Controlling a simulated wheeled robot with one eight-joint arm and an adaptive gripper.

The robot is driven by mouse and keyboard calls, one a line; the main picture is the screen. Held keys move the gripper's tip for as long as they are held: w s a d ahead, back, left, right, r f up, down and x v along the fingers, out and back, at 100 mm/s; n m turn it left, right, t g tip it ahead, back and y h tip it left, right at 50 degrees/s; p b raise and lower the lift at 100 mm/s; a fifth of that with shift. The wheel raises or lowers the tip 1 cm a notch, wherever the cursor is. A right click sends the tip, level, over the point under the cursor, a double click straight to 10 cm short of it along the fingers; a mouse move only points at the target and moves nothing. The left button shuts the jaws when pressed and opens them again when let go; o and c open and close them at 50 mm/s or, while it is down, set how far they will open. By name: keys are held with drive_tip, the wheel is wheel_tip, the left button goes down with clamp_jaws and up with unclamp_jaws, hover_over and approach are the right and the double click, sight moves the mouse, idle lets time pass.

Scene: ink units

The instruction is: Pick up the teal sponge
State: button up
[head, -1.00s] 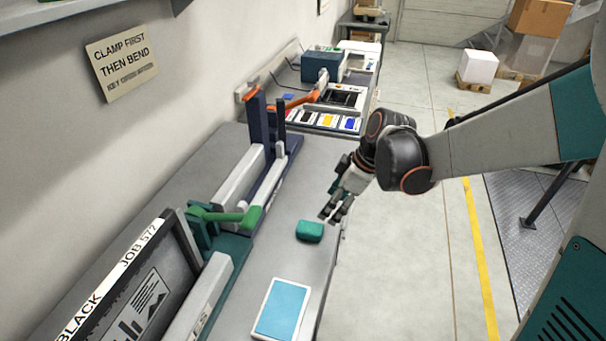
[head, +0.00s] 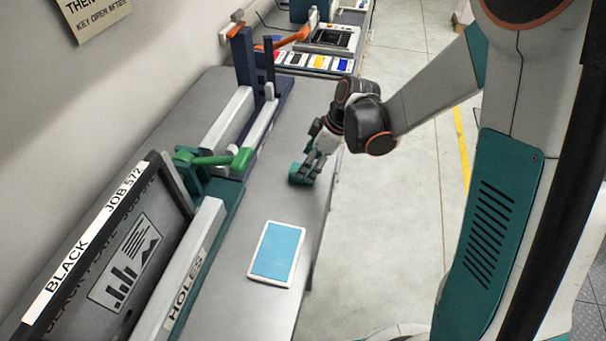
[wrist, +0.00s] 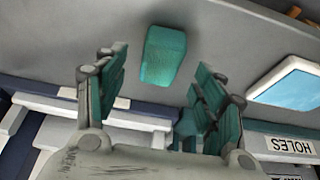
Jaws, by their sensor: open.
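The teal sponge (head: 297,173) lies on the grey bench near its right edge. In the wrist view the sponge (wrist: 163,56) is a rounded teal block just beyond the fingertips, in line with the gap between them. My gripper (head: 312,170) is at the sponge in the head view and partly hides it. In the wrist view my gripper (wrist: 160,75) is open, with a teal-padded finger on each side and nothing between them. I cannot tell whether a finger touches the sponge.
A blue panel with a white border (head: 277,250) lies on the bench (head: 232,290) nearer me. A clamp fixture with a green handle (head: 215,159) and a framed plate marked BLACK (head: 100,262) stand to the left. Colour trays (head: 315,62) stand farther back. Open floor is to the right.

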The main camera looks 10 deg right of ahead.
drive_tip(key=b+x, duration=0.1)
drive_tip(key=x, duration=0.3)
drive_tip(key=shift+w+a+f, duration=0.1)
drive_tip(key=shift+a, duration=0.2)
drive_tip(key=c, duration=1)
drive_tip(key=shift+o, duration=0.2)
wheel_tip(320, 180, up, 20)
drive_tip(key=p, duration=0.5)
drive_tip(key=shift+o, duration=0.6)
